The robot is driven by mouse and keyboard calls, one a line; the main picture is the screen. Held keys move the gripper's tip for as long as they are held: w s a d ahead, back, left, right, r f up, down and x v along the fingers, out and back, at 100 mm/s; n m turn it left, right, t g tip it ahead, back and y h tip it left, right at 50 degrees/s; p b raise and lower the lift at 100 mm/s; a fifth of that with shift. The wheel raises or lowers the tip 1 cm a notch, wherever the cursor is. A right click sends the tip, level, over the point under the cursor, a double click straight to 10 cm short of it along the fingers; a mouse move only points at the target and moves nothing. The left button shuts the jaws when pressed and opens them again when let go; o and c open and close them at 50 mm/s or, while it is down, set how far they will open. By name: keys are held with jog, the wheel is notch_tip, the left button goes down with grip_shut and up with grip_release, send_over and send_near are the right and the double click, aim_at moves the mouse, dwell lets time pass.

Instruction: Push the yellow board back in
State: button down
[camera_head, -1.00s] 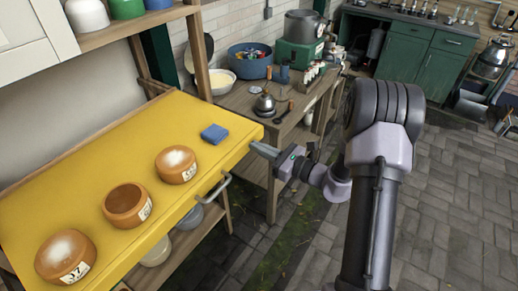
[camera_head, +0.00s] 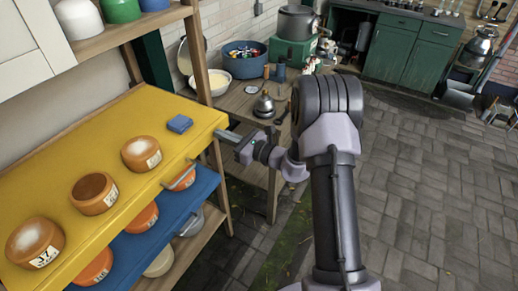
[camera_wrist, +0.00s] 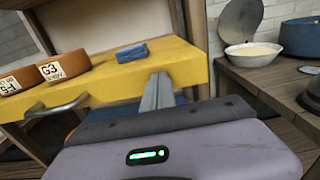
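The yellow board (camera_head: 130,128) is a shelf with a metal handle (camera_head: 178,176) on its front edge. In the wrist view the fingers (camera_wrist: 156,92) lie together, empty, against or just before the board's front face (camera_wrist: 190,73); exact contact is hard to tell.
To the right stands a wooden bench (camera_head: 235,100) with a white bowl (camera_head: 214,82), a blue tub (camera_head: 245,62) and a kettle-like pot (camera_head: 264,106). The paved floor at right is clear.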

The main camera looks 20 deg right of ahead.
aim_at(202, 125)
jog(key=x, duration=0.7)
jog(key=shift+w+a, duration=0.2)
jog(key=shift+w, duration=0.05)
jog(key=shift+w+a, duration=0.1)
jog(key=shift+r, duration=0.2)
jog(key=shift+w+r, duration=0.1)
